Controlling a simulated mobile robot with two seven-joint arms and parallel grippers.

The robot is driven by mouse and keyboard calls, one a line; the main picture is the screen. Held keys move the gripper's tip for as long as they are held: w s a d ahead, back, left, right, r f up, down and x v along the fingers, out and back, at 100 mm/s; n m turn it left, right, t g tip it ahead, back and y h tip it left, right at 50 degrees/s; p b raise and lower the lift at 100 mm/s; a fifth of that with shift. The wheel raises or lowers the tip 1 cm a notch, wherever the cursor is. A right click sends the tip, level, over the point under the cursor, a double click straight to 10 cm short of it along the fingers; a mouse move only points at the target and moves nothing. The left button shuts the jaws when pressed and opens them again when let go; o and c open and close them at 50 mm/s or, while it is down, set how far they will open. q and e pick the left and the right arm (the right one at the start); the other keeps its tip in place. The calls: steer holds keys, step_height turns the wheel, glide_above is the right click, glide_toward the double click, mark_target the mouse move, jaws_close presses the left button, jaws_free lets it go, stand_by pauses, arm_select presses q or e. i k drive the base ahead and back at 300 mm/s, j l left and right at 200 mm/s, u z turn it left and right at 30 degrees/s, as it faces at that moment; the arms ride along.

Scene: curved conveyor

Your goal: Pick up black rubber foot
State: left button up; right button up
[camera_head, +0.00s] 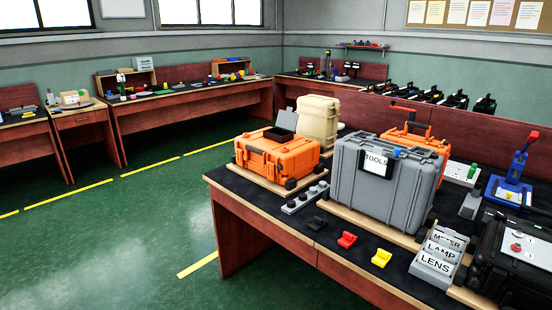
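A small black piece (317,223) lies on the dark table mat (262,198) near the front edge. It looks like the black rubber foot, but it is too small and dark to be sure. A grey block (304,198) with several dark round pieces on it sits just behind it; these pieces could also be rubber feet. Neither of my grippers is in view.
A red piece (347,239) and a yellow piece (381,258) lie along the front edge. An orange case (278,158), a grey case labelled TOOLS (370,190), a label rack (438,256) and a black case (510,265) crowd the table. Green floor (150,225) is open at left.

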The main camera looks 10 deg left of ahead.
mark_target(291, 205)
steer(key=i+z, duration=0.1)
steer(key=z, duration=0.45)
steer(key=i+j+z, duration=0.35)
steer(key=j, duration=0.2)
steer(key=i+j+z, duration=0.2)
steer(key=k+j, duration=0.05)
steer(key=j, duration=0.05)
